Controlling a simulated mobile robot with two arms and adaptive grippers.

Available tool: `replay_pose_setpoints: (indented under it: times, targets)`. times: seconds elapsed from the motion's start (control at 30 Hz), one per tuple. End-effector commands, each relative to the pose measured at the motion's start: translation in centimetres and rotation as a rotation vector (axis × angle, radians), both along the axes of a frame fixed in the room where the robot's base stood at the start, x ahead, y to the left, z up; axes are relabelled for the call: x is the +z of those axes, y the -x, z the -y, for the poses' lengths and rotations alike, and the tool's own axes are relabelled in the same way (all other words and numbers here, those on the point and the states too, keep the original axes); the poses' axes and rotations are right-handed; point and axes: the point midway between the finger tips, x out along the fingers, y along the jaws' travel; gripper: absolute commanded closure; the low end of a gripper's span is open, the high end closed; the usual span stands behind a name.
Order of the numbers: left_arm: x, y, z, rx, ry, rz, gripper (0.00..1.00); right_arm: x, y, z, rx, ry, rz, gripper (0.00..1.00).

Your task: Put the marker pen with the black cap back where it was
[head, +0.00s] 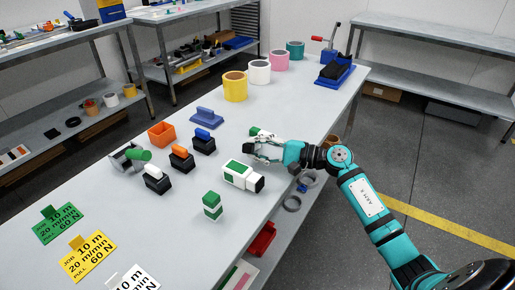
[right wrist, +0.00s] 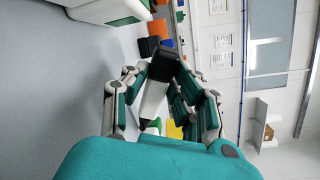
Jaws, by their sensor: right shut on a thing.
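My right gripper (head: 262,146) is low over the middle of the table, its fingers pointing left. In the right wrist view (right wrist: 160,75) its fingers close around a white pen-like body with a black end, the marker pen (right wrist: 154,98). The fingers hide part of it, and in the head view it is hard to make out. A small green-topped thing (head: 257,132) shows right beside the fingertips; I cannot tell whether it touches them. My left gripper is not in view.
A white and green block with a black end (head: 240,174) lies just in front of the gripper. Black blocks with blue (head: 203,142), orange (head: 181,158) and white (head: 157,179) tops stand left. An orange box (head: 161,134) and tape rolls (head: 235,87) stand farther back.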

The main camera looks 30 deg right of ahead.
Motion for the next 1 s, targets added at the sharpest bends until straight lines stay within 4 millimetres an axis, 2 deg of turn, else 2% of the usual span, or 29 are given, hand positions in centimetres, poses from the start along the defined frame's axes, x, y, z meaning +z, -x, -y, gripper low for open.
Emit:
replay_pose_setpoints:
  times: [0.2, 0.23, 0.4, 0.73, 0.8, 0.83, 1.0]
  targets:
    - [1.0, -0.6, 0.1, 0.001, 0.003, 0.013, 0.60, -0.1, 0.0, 0.0, 0.000, 0.001, 0.001, 0.99]
    - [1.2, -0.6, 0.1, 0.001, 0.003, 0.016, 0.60, -0.1, 0.0, 0.0, 0.000, 0.001, 0.001, 0.70]
    - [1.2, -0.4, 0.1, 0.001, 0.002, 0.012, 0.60, -0.1, 0.0, 0.0, 0.000, 0.000, 0.000, 0.51]
    - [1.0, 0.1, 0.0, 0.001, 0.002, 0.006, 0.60, 0.1, 0.0, 0.0, 0.000, 0.000, 0.000, 0.51]
    - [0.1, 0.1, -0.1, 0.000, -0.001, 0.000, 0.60, 0.3, 0.0, 0.0, 0.000, -0.001, -0.001, 0.51]
    - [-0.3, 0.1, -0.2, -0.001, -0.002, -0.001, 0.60, 0.2, 0.2, 0.2, -0.002, 0.000, -0.001, 0.51]
    - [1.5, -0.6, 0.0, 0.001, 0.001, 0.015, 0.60, 0.0, 2.9, 2.9, -0.003, 0.003, -0.004, 0.51]
